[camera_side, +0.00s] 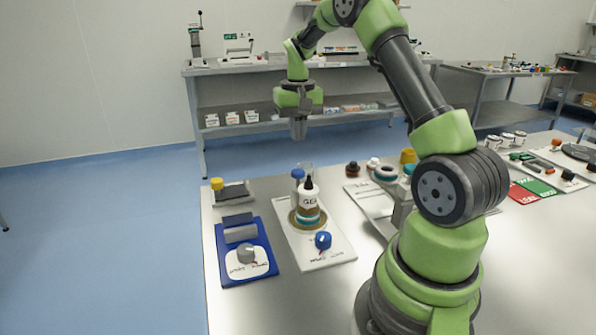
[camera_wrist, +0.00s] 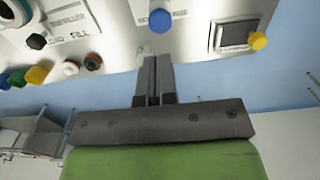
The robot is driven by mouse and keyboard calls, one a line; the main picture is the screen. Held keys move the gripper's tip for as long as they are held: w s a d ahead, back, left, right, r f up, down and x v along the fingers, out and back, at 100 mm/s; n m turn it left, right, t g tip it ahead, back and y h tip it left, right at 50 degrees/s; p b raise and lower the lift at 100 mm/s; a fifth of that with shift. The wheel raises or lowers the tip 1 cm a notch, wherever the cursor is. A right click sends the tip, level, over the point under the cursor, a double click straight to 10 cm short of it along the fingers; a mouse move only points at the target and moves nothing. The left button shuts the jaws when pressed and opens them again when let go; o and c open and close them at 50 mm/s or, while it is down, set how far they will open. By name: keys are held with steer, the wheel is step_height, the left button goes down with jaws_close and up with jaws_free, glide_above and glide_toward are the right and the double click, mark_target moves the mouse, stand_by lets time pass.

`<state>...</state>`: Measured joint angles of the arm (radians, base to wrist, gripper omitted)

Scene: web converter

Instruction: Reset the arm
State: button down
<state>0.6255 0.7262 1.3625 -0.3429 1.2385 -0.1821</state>
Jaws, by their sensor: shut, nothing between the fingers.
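My gripper (camera_side: 298,129) hangs above the far edge of the table in the side view, pointing down. Its two fingers are closed together with nothing between them. In the wrist view the closed fingers (camera_wrist: 154,82) show in the middle, just below the edge of the equipment. It touches nothing that I can see. My green and dark grey arm reaches up and across from its base on the right of the side view.
A steel table (camera_side: 345,286) holds a blue plate (camera_side: 231,277) with a grey knob, a white plate (camera_side: 327,262) with a GEL bottle (camera_side: 308,203) and blue knob (camera_side: 323,240), and a yellow knob (camera_side: 216,184). A shelved bench (camera_side: 225,70) stands behind.

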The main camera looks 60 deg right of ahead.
steer(key=shift+r, duration=0.2)
steer(key=s+a+r+n+t, duration=0.2)
steer(key=s+a+r+t, duration=0.15)
steer(key=a+r, duration=0.5)
steer(key=s+a+r+n+t, duration=0.15)
steer(key=s+a+r, duration=0.35)
steer(key=a, duration=0.6)
steer(key=s+a+n+t+y, duration=0.1)
steer(key=s+a+t+y, duration=0.1)
steer(key=s+a, duration=0.3)
steer(key=s+f, duration=0.1)
steer(key=s, duration=0.1)
steer(key=shift+s+a, duration=0.2)
steer(key=shift+s, duration=0.2)
steer(key=shift+r+n, duration=0.1)
steer(key=shift+n, duration=0.15)
stand_by(0.4)
